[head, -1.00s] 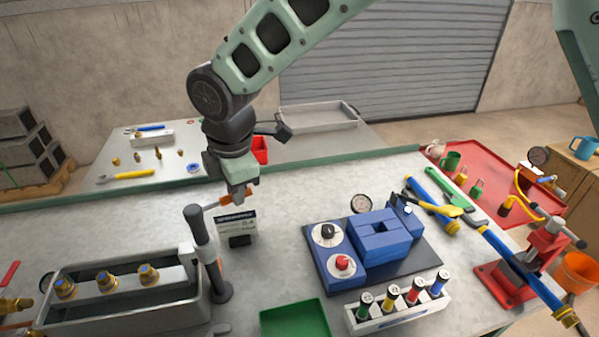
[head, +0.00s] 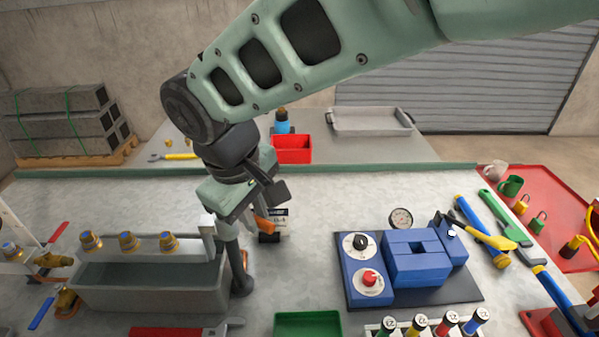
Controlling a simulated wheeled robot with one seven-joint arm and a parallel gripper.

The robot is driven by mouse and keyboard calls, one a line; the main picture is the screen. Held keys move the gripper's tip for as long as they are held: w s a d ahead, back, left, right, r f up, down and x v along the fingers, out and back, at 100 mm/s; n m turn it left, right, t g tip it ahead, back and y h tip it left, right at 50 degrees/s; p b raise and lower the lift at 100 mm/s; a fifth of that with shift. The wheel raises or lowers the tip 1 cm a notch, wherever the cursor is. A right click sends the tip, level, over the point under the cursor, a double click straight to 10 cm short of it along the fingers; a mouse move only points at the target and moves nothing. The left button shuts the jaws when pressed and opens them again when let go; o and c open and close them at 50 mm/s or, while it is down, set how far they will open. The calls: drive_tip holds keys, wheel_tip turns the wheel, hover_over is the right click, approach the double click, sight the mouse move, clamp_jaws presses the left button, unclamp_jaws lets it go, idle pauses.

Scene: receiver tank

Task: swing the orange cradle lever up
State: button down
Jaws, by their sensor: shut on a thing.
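The orange cradle lever (head: 264,225) shows as a short orange piece at the lower right of my gripper (head: 243,215). The rest of it is hidden behind the hand. My gripper is shut on the lever, beside the top of the dark upright post (head: 238,268); the fingertips are mostly hidden. The post stands at the right end of a grey tank (head: 150,295).
A small labelled box (head: 279,216) stands just right of the lever. A blue block fixture (head: 415,258) and gauge (head: 401,217) lie farther right. A green tray (head: 308,323) is in front. The bench behind the tank is clear.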

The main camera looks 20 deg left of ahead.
drive_tip(key=shift+s+a+m, duration=0.25)
drive_tip(key=shift+s+m, duration=0.5)
drive_tip(key=shift+m, duration=0.25)
drive_tip(key=c, duration=1.4)
unclamp_jaws()
drive_tip(key=shift+s, duration=0.1)
drive_tip(key=shift+o, duration=0.2)
drive_tip(key=shift+r, duration=0.1)
drive_tip(key=s+a+r+b, duration=0.1)
drive_tip(key=s+r+b, duration=0.1)
drive_tip(key=r, duration=1.5)
drive_tip(key=shift+s+a, duration=0.15)
drive_tip(key=shift+s, duration=0.4)
drive_tip(key=shift+w, duration=0.1)
